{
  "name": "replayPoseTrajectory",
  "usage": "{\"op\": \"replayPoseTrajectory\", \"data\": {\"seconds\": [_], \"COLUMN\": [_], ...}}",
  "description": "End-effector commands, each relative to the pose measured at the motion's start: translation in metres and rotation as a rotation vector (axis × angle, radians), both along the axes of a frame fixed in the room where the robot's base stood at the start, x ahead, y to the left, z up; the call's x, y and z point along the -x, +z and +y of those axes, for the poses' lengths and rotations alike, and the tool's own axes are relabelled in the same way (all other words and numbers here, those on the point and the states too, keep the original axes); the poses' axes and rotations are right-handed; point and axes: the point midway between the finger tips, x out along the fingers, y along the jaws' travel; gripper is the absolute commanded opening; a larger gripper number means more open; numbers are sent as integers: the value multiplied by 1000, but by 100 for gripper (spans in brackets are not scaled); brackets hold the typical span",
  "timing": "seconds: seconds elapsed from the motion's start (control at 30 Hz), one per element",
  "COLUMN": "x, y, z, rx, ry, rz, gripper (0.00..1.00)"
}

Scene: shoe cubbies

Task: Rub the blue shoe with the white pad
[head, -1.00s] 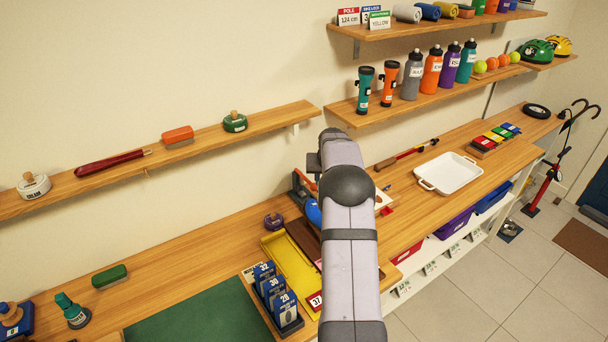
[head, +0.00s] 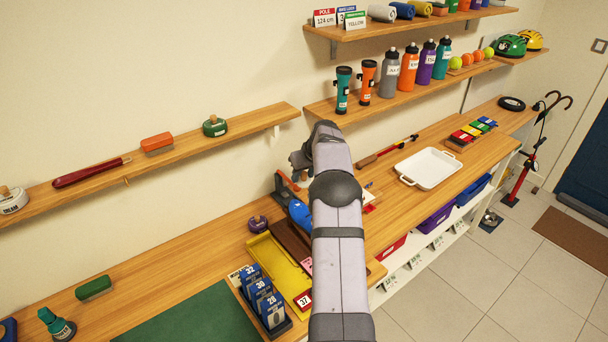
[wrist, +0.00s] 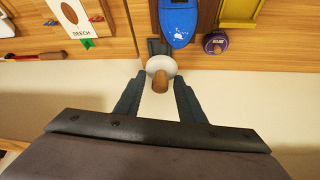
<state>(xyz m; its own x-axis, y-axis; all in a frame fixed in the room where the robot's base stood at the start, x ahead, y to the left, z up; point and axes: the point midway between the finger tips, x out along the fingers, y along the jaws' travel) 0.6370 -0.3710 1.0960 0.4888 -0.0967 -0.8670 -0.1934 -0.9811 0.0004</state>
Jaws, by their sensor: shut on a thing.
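The blue shoe (wrist: 178,22) shows at the top of the wrist view, with white marks on its near end. In the head view the blue shoe (head: 299,212) is partly hidden behind my arm. The white pad (wrist: 153,66) is a round white head with a wooden knob. My gripper (wrist: 159,84) is shut on its knob, one dark finger on each side. The pad is close to the shoe's near end in the wrist view; I cannot tell whether they touch.
A purple round tin (wrist: 216,43) stands beside the shoe, near a yellow tray (head: 275,262). A card marked BEECH (wrist: 73,15) lies on the other side. A wall shelf (head: 218,137) runs to the left of my arm. A white tray (head: 430,168) stands to the right.

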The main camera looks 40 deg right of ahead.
Motion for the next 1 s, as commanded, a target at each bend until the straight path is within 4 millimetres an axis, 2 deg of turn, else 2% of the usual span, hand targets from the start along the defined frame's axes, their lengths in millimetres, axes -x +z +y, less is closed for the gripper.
{"op": "replayPoseTrajectory", "data": {"seconds": [0.87,1.0], "x": [0,-1], "y": [-79,-83], "z": [0,12], "rx": [-3,-2], "ry": [-2,0], "rz": [2,1], "gripper": [18,18]}}
